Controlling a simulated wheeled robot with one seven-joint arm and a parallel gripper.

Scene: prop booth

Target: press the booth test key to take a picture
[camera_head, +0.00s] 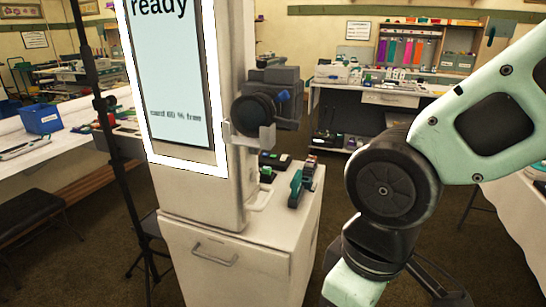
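The photo booth (236,185) is a tall white column on a white cabinet (235,265), left of centre. Its lit screen (172,75) reads "ready" at the top and "card 60 % free" lower down; the first figure is hard to read. A black camera (262,105) sits on a bracket at the booth's right side. I cannot make out the test key for sure; small dark and green items (298,188) lie on the cabinet top beside the column. My pale green arm with a black joint fills the right side. My gripper is not in view.
A black stand pole (95,90) rises left of the booth. A white table (75,150) with a blue bin (40,117) is at the left. A desk (390,97) with shelves stands at the back. Some dark floor (90,245) shows free at the lower left.

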